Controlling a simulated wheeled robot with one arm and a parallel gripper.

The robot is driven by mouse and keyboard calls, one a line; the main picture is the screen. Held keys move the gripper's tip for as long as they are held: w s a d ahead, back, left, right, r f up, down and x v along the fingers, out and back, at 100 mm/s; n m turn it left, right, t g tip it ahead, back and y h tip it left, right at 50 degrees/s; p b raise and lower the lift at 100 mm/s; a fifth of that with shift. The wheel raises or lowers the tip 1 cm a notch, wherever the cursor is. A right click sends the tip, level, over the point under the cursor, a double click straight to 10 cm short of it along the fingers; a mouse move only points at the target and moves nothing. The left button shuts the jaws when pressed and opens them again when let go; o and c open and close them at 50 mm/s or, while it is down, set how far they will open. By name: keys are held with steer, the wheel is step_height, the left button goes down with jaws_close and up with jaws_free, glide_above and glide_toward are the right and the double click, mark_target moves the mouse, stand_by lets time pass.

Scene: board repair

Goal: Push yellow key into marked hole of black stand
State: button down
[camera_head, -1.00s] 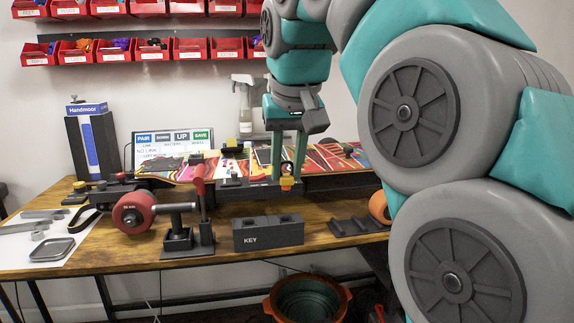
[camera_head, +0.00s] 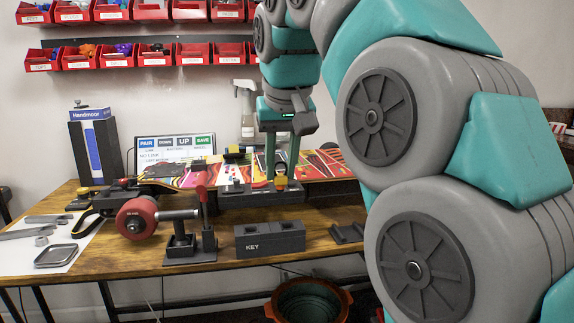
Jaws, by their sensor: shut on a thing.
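My gripper (camera_head: 281,174) points down at the front edge of the skateboard deck. Its two teal fingers are shut on the small yellow key (camera_head: 281,181). The key is just above or touching the black stand (camera_head: 250,200) under the deck; whether its tip is in a hole cannot be told. The stand's marked hole is hidden or too small to make out. A dark block labelled KEY (camera_head: 269,241), with recesses in its top, stands on the bench in front, below the gripper and apart from it.
A red wheel (camera_head: 137,218) on a shaft and a red-handled press (camera_head: 204,225) stand left of the KEY block. A dark rack (camera_head: 346,233) lies right of it. The patterned deck (camera_head: 200,176) runs behind. A spray bottle (camera_head: 246,110) and a screen (camera_head: 176,145) are at the back.

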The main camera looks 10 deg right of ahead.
steer(key=p, duration=0.2)
glide_toward(250, 199)
steer(key=shift+s+d+r, duration=0.65)
steer(key=shift+s+r, duration=0.35)
steer(key=shift+s, duration=0.15)
steer(key=shift+w+a+f, duration=0.1)
steer(key=shift+w+a, duration=0.35)
steer(key=shift+w, duration=0.2)
steer(key=shift+w+a, duration=0.4)
steer(key=shift+w, duration=0.25)
steer(key=shift+f+b, duration=2.5)
steer(key=shift+f, duration=1.55)
steer(key=shift+f+b, duration=0.35)
steer(key=shift+f, duration=0.3)
steer(key=shift+f+b, duration=0.4)
steer(key=shift+f, duration=1.05)
